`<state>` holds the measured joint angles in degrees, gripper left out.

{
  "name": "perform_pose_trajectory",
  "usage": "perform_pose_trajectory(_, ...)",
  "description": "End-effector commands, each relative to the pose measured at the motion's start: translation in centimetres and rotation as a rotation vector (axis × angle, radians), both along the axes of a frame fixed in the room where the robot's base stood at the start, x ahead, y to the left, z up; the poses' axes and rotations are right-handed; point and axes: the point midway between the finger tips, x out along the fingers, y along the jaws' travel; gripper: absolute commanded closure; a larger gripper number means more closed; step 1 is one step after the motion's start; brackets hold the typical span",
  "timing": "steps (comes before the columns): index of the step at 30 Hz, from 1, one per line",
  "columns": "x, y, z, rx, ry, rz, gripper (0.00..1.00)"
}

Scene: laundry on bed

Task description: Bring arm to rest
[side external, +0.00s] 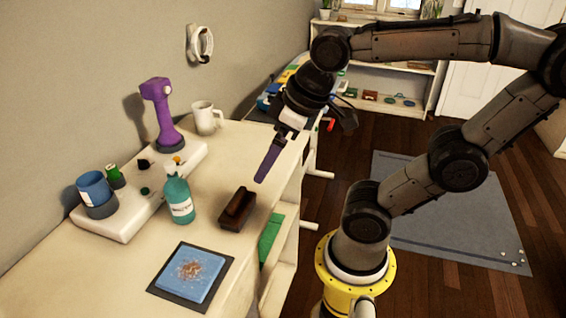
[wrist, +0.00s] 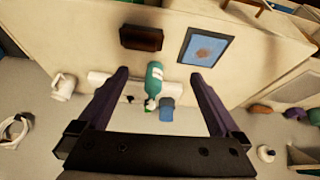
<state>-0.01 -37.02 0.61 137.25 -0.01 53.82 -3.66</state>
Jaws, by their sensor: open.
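My gripper (side external: 262,177) hangs from the raised arm above the right edge of the cream dresser top (side external: 215,265). Its purple fingers point down and to the left in the side view. In the wrist view the fingers of my gripper (wrist: 159,75) stand wide apart with nothing held between them. A teal bottle (side external: 178,198) and a dark brown block (side external: 236,210) stand on the dresser below and apart from the fingers. The teal bottle also shows in the wrist view (wrist: 154,80), beyond the fingers.
A white tray (side external: 128,222) holds a blue cup (side external: 93,187) and a purple tool (side external: 161,110). A white mug (side external: 206,117) stands behind. A blue pad (side external: 188,274) with crumbs lies in front. An open drawer with green cloth (side external: 270,240) is at the dresser's right side.

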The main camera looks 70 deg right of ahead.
Motion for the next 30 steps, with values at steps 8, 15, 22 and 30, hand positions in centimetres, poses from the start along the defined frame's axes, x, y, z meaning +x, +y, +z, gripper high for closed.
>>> perform_pose_trajectory(8, -2.4, 0.0, -1.6, 0.030, -0.051, -0.060, 0.00)
perform_pose_trajectory(15, -2.3, 0.0, -1.6, 0.029, -0.050, -0.059, 0.00)
perform_pose_trajectory(22, -2.3, 0.0, -1.6, 0.029, -0.049, -0.058, 0.00)
perform_pose_trajectory(30, -2.3, 0.0, -1.6, 0.028, -0.049, -0.057, 0.00)
